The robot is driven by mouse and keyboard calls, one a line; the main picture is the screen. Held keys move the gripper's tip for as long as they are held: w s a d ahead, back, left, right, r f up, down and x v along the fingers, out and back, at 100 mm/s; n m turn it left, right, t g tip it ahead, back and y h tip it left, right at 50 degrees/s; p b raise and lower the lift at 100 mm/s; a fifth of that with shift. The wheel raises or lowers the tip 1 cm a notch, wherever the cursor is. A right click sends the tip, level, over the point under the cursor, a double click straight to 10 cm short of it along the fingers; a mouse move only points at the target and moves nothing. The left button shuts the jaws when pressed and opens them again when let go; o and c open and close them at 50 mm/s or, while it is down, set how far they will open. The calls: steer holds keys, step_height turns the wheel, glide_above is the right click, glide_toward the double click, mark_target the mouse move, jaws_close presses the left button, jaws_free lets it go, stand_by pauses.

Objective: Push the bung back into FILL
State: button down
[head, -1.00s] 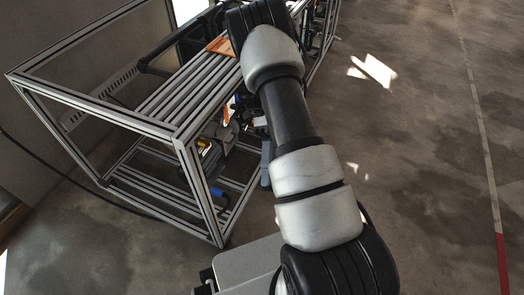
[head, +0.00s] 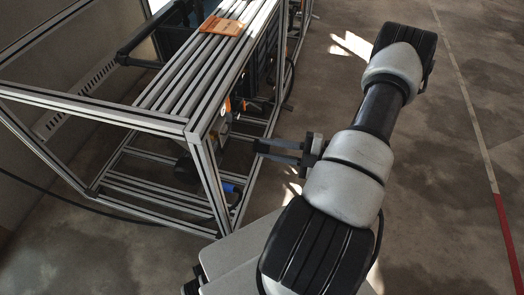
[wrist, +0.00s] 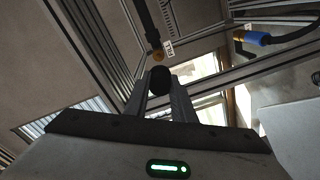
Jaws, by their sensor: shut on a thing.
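The bung (wrist: 159,81) is a dark, rounded plug between my gripper's fingertips in the wrist view. My gripper (wrist: 160,98) is shut on it. Just beyond the bung, a black hose ends in a brass-coloured fitting (wrist: 157,56) with a small white tag (wrist: 168,47). The tag's lettering is tiny and looks like FILL. The bung appears apart from the fitting, with a small gap in the picture. In the head view my gripper (head: 258,148) points left at the near side of the metal frame; the bung cannot be made out there.
The aluminium-profile frame (head: 160,122) stands left of my arm, its upright close to my gripper. An orange-brown board (head: 220,26) lies on its top slats. A blue connector on a dark cable (wrist: 256,39) is at the upper right. Open floor (head: 455,200) lies to the right.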

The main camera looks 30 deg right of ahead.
steer(key=shift+w+a+f+t, duration=0.1)
steer(key=shift+w+a+t, duration=0.2)
steer(key=shift+w, duration=0.2)
steer(key=x, duration=0.8)
steer(key=shift+w+f+p, duration=0.1)
steer(key=shift+p, duration=0.25)
stand_by(0.5)
steer(key=shift+x, duration=1.3)
steer(key=c, duration=1.4)
jaws_free()
steer(key=shift+d, duration=0.15)
